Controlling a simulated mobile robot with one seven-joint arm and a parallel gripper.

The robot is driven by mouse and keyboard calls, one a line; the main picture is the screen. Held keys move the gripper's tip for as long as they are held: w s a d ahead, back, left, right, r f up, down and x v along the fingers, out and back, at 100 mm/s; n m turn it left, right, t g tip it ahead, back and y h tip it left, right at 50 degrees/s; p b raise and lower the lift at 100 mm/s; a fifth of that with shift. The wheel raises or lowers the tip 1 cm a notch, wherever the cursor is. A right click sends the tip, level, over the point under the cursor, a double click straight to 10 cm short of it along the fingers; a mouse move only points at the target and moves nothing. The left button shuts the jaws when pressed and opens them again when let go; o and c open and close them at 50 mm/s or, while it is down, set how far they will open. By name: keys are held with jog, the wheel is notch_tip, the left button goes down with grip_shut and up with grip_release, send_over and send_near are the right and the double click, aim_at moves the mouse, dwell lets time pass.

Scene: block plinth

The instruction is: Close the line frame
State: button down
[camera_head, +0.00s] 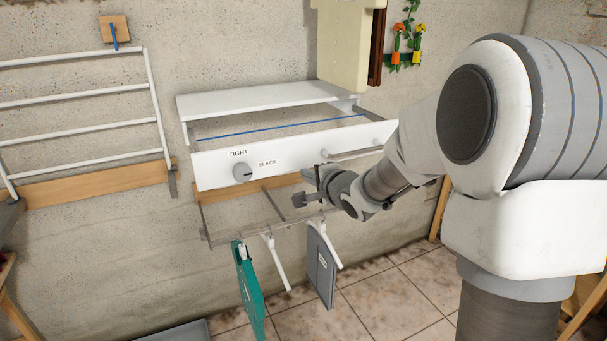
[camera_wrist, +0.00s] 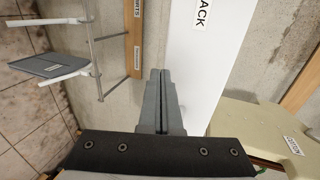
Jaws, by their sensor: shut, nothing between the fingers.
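The line frame is a white wall unit with a front panel (camera_head: 285,155) standing out from its top board (camera_head: 255,101). A blue line (camera_head: 280,128) runs across the open gap between them. The panel has a grey knob (camera_head: 242,172) between TIGHT and SLACK labels, and a bar handle (camera_head: 355,153) at its right. My gripper (camera_head: 298,200) is just below the panel's lower edge, left of the handle. In the wrist view my gripper (camera_wrist: 160,75) has its fingers together and empty, beside the white panel (camera_wrist: 203,65). The panel's far right end is hidden by my arm.
Below hangs a rail (camera_head: 265,229) with a teal folder (camera_head: 248,290) and a grey folder (camera_head: 321,265) on hangers. A white barred rack (camera_head: 80,88) is at left. A cream box (camera_head: 343,45) is on the wall above right.

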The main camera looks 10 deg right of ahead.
jog(key=shift+w+a, duration=0.15)
jog(key=shift+w, duration=0.5)
